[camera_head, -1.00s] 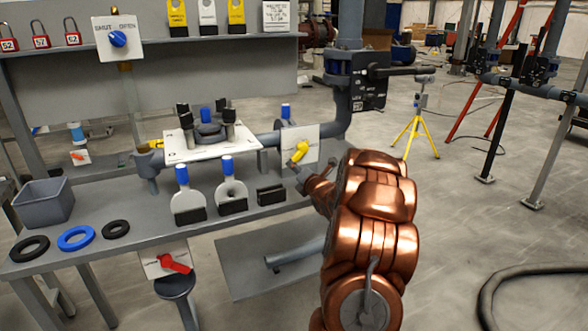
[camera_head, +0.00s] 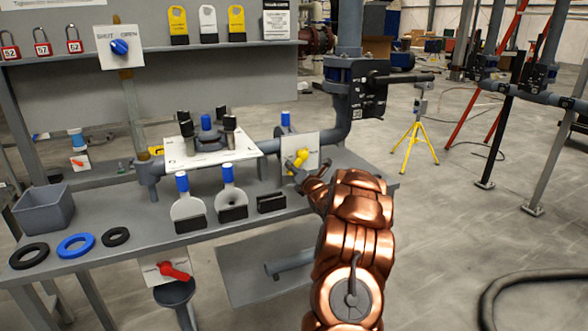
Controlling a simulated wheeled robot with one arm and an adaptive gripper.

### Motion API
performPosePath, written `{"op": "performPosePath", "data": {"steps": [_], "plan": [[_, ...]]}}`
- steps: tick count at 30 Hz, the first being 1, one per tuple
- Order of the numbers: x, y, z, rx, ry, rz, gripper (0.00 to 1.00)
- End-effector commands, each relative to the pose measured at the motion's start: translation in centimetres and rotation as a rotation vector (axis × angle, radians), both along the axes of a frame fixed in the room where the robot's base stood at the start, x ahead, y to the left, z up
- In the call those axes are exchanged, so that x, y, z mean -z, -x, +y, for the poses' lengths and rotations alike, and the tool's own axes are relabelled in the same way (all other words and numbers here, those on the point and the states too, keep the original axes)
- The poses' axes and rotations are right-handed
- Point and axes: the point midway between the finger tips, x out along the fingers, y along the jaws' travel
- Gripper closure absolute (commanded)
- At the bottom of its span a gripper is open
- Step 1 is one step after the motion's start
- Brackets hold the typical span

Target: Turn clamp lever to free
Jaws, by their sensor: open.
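A small yellow lever (camera_head: 299,159) sits on a white plate (camera_head: 314,147) at the right part of the bench, below the grey pipe; I take it as the clamp lever. Its plate's lettering is too small to read. My gripper (camera_head: 299,178) is open, just below and in front of the yellow lever, at the end of my copper-coloured arm. The fingertips look very close to the lever; I cannot tell whether they touch it. The lower part of the lever is partly hidden by the gripper.
A white flange plate with black knobs (camera_head: 212,148) stands left of the lever. Two paddle blanks with blue tops (camera_head: 231,200) and a black block (camera_head: 271,203) lie on the bench (camera_head: 130,250). A red lever (camera_head: 175,271) hangs below the front edge.

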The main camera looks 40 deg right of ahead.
Motion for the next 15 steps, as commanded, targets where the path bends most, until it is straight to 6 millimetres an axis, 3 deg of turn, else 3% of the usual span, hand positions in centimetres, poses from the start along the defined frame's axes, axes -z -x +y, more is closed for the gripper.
{"op": "performPosePath", "data": {"steps": [15], "plan": [[0.09, -0.78, -0.2, -0.001, -0.001, 0.0, 0.51]]}}
